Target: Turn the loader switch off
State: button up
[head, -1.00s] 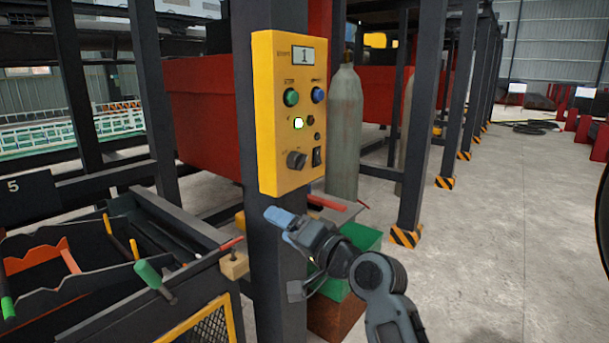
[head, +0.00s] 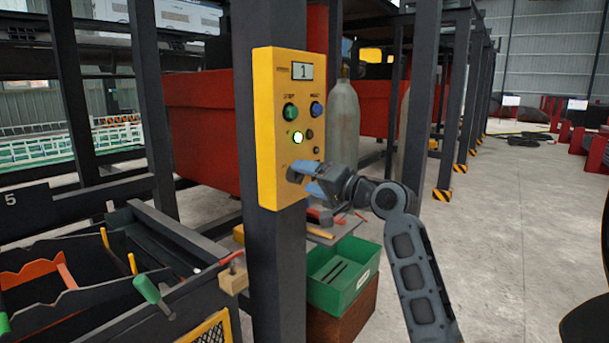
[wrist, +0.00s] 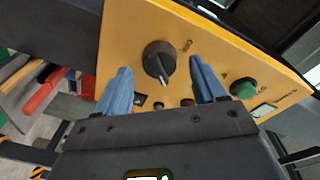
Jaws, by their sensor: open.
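The yellow control panel (head: 268,120) is fixed to a dark post. Its black rotary knob (wrist: 158,60) shows in the wrist view, with its pale-marked pointer toward the bottom of the picture. A label beside the knob is too blurred to read. My gripper (head: 310,179) is at the panel's lower part, its blue fingers open. In the wrist view the fingers (wrist: 161,72) lie on either side of the knob; I cannot tell whether they touch it. In the head view the fingers partly hide the knob. The small lamp (head: 298,138) glows green.
The panel also has a green button (head: 290,111), a blue button (head: 316,109) and a display (head: 302,71) reading 1. A green bin (head: 335,290) stands below. A tool cart (head: 80,240) is at the left. The floor to the right is mostly clear.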

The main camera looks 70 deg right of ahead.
jog(key=shift+x, duration=0.85)
jog(key=shift+c, duration=0.3)
jog(key=c, duration=1)
jog(key=shift+f, duration=0.1)
jog(key=shift+f+n+b, duration=0.15)
jog(key=shift+n+b, duration=0.25)
jog(key=shift+b, duration=0.15)
jog(key=shift+n+t+y+b, duration=0.4)
jog(key=shift+n+b, duration=4.2)
jog(key=shift+b, duration=0.5)
jog(key=shift+n+t+y+b, duration=0.4)
jog(key=shift+n+b, duration=4.2)
jog(key=shift+b, duration=0.5)
